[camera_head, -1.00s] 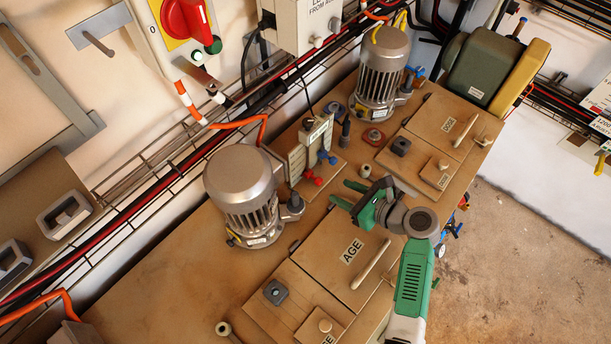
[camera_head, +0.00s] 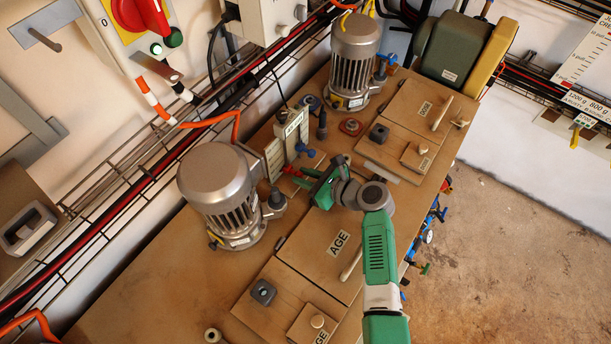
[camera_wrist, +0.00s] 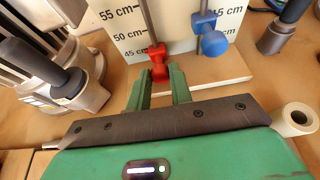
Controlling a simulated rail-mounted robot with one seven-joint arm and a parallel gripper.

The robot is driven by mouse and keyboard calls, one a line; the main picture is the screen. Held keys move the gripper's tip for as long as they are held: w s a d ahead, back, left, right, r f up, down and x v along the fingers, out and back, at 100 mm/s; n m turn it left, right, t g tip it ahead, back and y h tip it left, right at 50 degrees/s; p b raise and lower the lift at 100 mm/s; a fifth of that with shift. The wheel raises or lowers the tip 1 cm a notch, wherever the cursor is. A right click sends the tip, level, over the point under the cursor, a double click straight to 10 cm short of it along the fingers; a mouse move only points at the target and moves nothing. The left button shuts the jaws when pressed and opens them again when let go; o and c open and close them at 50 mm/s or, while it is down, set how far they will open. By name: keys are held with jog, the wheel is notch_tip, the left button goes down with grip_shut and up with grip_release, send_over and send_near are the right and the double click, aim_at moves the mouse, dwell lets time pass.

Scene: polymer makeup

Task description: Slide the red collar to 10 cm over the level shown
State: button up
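The red collar (camera_wrist: 158,62) sits on a thin upright rod in front of a white scale board (camera_wrist: 128,35), beside the marks between 45 and 50 cm. A blue collar (camera_wrist: 208,35) is on a second rod to its right. My gripper (camera_wrist: 160,78) is open, its two green fingers pointing at the board. The red collar is at the gap between the fingertips; I cannot tell if they touch it. In the head view my gripper (camera_head: 302,178) is right in front of the board (camera_head: 290,140), and the blue collar (camera_head: 304,150) shows above it.
A silver motor (camera_head: 220,190) stands close on the left, another motor (camera_head: 354,65) behind. A dark-handled fitting (camera_wrist: 280,30) is right of the board. The hatch labelled AGE (camera_head: 330,245) is nearer.

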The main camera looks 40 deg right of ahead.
grip_shut()
notch_tip(320, 180, up, 6)
jog(key=p, duration=0.7)
jog(key=o, duration=0.7)
grip_release()
jog(key=shift+c, duration=0.2)
jog(key=p+v, duration=0.2)
jog(key=v, duration=0.5)
jog(key=shift+s+r, duration=0.2)
jog(key=shift+s, duration=0.15)
